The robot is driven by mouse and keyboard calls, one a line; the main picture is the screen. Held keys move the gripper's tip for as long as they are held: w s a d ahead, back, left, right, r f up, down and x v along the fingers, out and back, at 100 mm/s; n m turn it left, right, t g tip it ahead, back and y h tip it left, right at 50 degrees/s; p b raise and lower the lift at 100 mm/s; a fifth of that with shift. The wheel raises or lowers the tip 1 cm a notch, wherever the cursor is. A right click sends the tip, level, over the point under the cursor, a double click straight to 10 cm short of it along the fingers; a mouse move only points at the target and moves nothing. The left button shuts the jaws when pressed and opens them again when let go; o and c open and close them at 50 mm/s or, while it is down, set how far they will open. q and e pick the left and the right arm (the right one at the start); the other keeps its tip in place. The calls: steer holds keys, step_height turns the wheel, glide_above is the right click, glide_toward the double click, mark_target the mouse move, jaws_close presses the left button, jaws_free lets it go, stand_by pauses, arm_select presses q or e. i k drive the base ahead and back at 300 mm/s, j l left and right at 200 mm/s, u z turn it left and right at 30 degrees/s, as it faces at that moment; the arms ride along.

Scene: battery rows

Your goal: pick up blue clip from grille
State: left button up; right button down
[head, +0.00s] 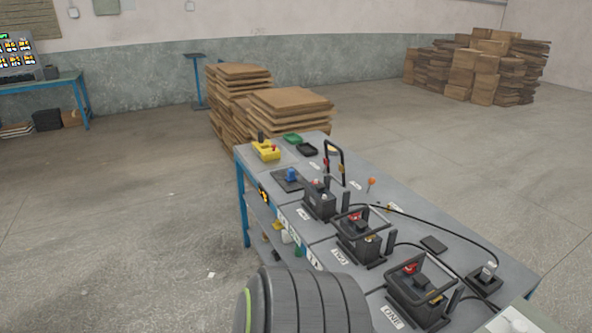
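A small blue clip (291,174) sits on a flat dark square plate, which looks like the grille (280,184), near the left edge of the grey workbench (372,183). It looks upright, but it is too small to make out its shape. Neither of my grippers is in view. A thick dark ribbed part of my own body rises at the bottom middle and covers the near left corner of the bench.
Several black battery units with handles stand along the bench, one of them a near unit (418,290). A yellow device (266,150), a green tray (293,138) and a black tray (307,149) lie at the far end. Stacked cardboard (290,102) stands behind.

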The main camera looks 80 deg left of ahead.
mark_target(291, 173)
steer(key=k+u, duration=0.15)
steer(key=u, duration=2.6)
steer(key=i+j+z, duration=0.1)
steer(key=z, duration=0.35)
steer(key=i+j+z, duration=0.2)
steer(key=z, duration=0.25)
steer(key=i, duration=0.05)
